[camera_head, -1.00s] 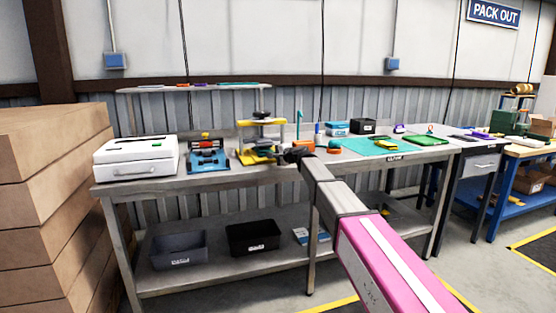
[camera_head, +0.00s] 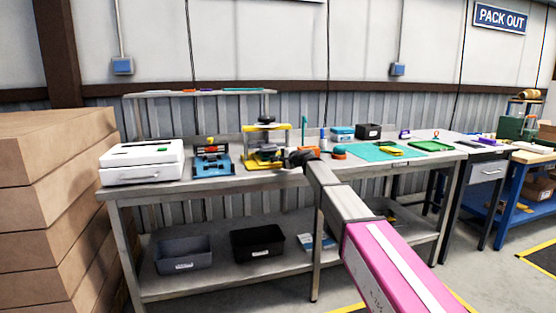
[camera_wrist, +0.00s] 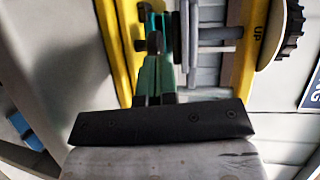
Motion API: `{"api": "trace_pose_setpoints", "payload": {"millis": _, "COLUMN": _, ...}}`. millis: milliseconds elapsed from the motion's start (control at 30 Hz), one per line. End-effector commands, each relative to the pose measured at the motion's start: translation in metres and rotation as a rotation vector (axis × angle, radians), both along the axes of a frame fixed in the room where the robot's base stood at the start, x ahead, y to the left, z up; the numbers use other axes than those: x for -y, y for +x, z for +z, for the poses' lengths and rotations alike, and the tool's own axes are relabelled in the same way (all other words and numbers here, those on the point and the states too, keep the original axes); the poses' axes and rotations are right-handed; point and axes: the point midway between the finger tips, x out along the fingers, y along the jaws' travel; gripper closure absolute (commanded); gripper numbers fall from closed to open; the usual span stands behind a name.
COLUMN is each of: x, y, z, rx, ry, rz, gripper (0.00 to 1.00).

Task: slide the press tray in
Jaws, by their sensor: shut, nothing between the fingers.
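The press (camera_head: 267,127) stands on the grey bench, with yellow uprights and crossbar and a dark knob on top. A low yellow and dark part at its foot (camera_head: 258,163) looks like the press tray; how far in it sits is too small to tell. My gripper (camera_head: 291,160) is shut and empty, low at the press's right front side. In the wrist view its fingers (camera_wrist: 155,45) are close together between yellow press bars (camera_wrist: 120,45). A bar marked "UP" and a dark ridged knob (camera_wrist: 290,35) show at right there. Whether the fingers touch the tray cannot be told.
A blue fixture (camera_head: 212,164) and a white drawer unit (camera_head: 141,162) stand left of the press. An orange block (camera_head: 311,152) is close by my gripper's right. A teal mat (camera_head: 370,153) lies further right. Cartons (camera_head: 50,200) are stacked at far left.

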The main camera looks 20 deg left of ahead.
Motion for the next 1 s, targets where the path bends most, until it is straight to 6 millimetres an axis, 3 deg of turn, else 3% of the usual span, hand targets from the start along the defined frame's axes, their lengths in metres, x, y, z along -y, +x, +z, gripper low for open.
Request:
{"api": "trace_pose_setpoints", "payload": {"millis": 400, "x": 0.07, "y": -0.053, "z": 0.012, "rx": -0.002, "ry": -0.002, "rz": 0.002, "gripper": 1.0}}
{"api": "trace_pose_setpoints", "payload": {"millis": 667, "x": 0.101, "y": -0.07, "z": 0.016, "rx": -0.001, "ry": -0.009, "rz": 0.004, "gripper": 1.0}}
{"api": "trace_pose_setpoints", "payload": {"millis": 767, "x": 0.115, "y": -0.077, "z": -0.001, "rx": -0.002, "ry": -0.053, "rz": 0.007, "gripper": 1.0}}
{"api": "trace_pose_setpoints", "payload": {"millis": 833, "x": 0.132, "y": -0.085, "z": -0.024, "rx": 0.001, "ry": -0.117, "rz": 0.011, "gripper": 1.0}}
{"api": "trace_pose_setpoints", "payload": {"millis": 1000, "x": 0.192, "y": -0.118, "z": -0.106, "rx": -0.01, "ry": -0.348, "rz": 0.041, "gripper": 1.0}}
